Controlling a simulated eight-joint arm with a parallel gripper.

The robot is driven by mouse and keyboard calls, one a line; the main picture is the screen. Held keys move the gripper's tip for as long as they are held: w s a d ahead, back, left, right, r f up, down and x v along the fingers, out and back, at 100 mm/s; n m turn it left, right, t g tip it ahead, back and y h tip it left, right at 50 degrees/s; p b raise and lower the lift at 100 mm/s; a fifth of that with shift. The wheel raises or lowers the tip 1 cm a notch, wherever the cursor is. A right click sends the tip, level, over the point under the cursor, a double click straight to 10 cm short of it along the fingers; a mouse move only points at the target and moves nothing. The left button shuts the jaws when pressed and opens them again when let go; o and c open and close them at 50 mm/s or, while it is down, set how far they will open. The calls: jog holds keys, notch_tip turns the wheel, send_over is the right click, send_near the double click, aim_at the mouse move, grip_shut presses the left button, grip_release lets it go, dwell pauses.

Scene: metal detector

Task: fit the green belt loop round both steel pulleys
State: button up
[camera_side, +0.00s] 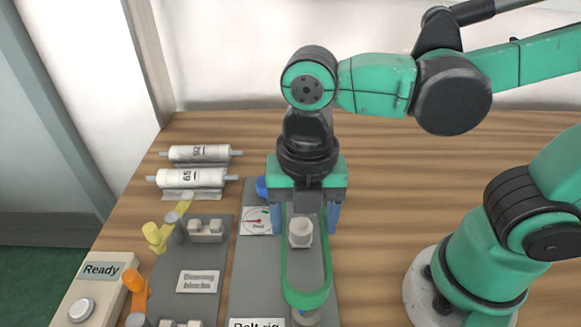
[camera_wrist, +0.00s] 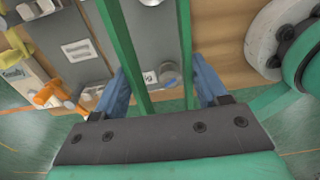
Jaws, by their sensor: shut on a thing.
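The green belt loop (camera_side: 306,298) is a long oval over the grey belt rig plate (camera_side: 252,285). My gripper (camera_side: 306,218) is shut on its far part, with blue fingers outside the two strands. One pale steel pulley (camera_side: 300,234) shows inside the loop's outline, close to my fingers. Another round steel part, apparently the second pulley (camera_side: 306,318), is at the bottom edge, partly hidden under the belt's near end. In the wrist view the two belt strands (camera_wrist: 185,45) run between my fingers (camera_wrist: 165,88), with a steel pulley (camera_wrist: 168,74) between them. I cannot tell whether the belt touches either pulley.
A dial card (camera_side: 256,220) and a blue knob (camera_side: 262,187) are on the rig's left. A grey plate with bearing blocks (camera_side: 206,230), yellow and orange levers (camera_side: 155,236), a Ready button box (camera_side: 82,308) and two white rollers (camera_side: 190,178) stand further left. Wood is clear at back right.

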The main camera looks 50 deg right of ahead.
send_over(303, 275)
jog(key=shift+f, duration=2.55)
jog(key=shift+w+f, duration=0.1)
jog(key=shift+f, duration=0.35)
jog(key=shift+f, duration=1.55)
jog(key=shift+f, duration=0.15)
jog(key=o, duration=1.2)
jog(key=shift+c, duration=0.2)
notch_tip(303, 275, up, 8)
jog(key=shift+f, duration=0.25)
